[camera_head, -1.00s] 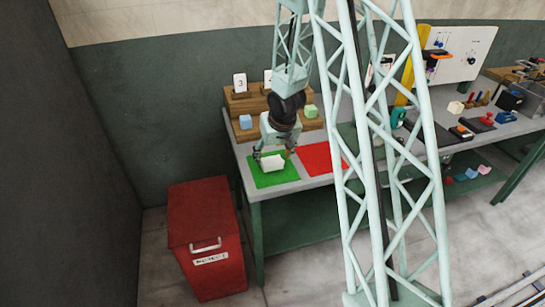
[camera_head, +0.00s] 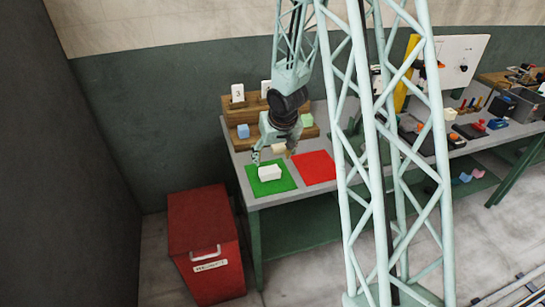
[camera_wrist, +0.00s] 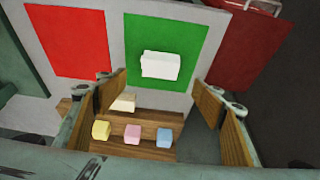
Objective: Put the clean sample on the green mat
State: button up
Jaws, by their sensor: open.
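A white block, the sample (camera_head: 269,173), lies on the green mat (camera_head: 285,184). The wrist view also shows the white block (camera_wrist: 160,66) near the middle of the green mat (camera_wrist: 203,33), with mat bare on all sides. My gripper (camera_head: 273,156) is open and empty, a little above and behind the block, apart from it. In the wrist view its two padded fingers stand wide apart, and the block is beyond their tips. Whether the block is clean cannot be told from its surface.
The red mat (camera_head: 315,168) lies right of the green mat. Behind is a wooden stepped rack (camera_head: 238,111) with coloured blocks, among them a blue block (camera_head: 243,131); a cream block (camera_wrist: 123,103) shows there too. A red bin (camera_head: 205,235) stands on the floor at the left.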

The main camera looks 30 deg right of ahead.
jog(key=shift+r, duration=0.1)
dwell(0.6)
jog(key=s+a+r, duration=0.3)
jog(key=s+r, duration=0.2)
jog(key=r, duration=0.4)
jog(key=s+a+r+h, duration=0.1)
jog(key=s+a+r, duration=0.2)
jog(key=s+r, duration=0.4)
jog(key=s+a+r, duration=0.2)
jog(key=s+r, duration=0.2)
jog(key=r, duration=0.6)
jog(key=s+a+r, duration=0.3)
jog(key=s+a, duration=0.1)
jog(key=s, duration=0.5)
jog(key=s+a+r+n+y, duration=0.1)
jog(key=s+a+r, duration=0.2)
jog(key=s, duration=0.6)
jog(key=s+a+r+n+y, duration=0.1)
jog(key=s+a+r, duration=0.2)
jog(key=s, duration=0.6)
jog(key=shift+s+a, duration=0.35)
jog(key=shift+a, duration=0.8)
